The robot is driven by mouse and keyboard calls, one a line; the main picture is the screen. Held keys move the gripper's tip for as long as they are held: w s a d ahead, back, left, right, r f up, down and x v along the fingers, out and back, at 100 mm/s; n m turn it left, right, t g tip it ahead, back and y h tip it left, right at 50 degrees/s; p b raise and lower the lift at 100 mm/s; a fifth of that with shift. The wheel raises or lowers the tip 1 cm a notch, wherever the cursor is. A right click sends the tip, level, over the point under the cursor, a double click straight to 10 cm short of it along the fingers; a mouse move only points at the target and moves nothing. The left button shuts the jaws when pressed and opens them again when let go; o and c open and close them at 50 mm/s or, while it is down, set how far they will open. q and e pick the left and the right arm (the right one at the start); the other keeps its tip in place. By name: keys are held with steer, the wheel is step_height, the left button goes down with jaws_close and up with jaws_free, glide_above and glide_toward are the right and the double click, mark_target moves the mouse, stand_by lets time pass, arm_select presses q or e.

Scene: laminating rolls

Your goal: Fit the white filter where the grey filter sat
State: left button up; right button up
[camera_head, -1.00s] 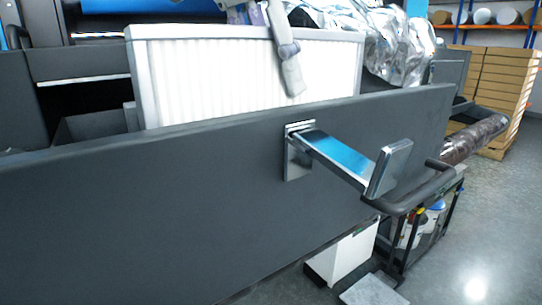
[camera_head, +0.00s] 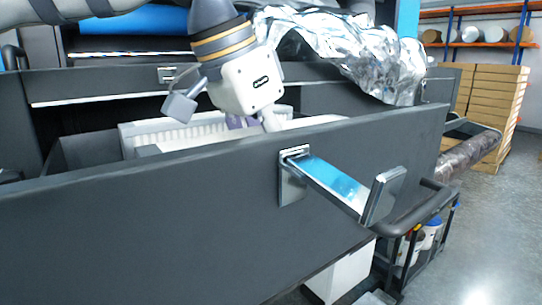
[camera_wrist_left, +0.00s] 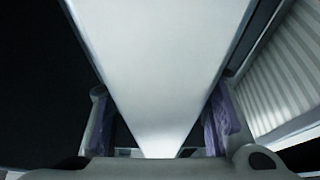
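The white filter (camera_head: 318,121) is mostly hidden in an open dark drawer, with only its top edge showing above the front panel (camera_head: 150,225). My left gripper (camera_head: 256,121) comes down on this edge from above. In the left wrist view the filter's plain white edge (camera_wrist_left: 160,75) runs between the purple-padded fingers (camera_wrist_left: 163,122), which appear shut on it. A second pleated, light-coloured panel (camera_head: 205,130) stands behind it in the drawer, and pleats also show at the right of the left wrist view (camera_wrist_left: 290,75). I cannot tell whether this is the grey filter. My right gripper is out of view.
A metal handle (camera_head: 335,187) sticks out from the drawer front. Crumpled silver foil (camera_head: 345,50) lies behind on the right. A black cart (camera_head: 425,215) and a wrapped roll (camera_head: 468,155) stand at the right. Open floor (camera_head: 495,230) lies beyond them.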

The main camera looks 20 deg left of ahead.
arm_select(q)
steer(key=v, duration=1.2)
steer(key=shift+r, duration=0.35)
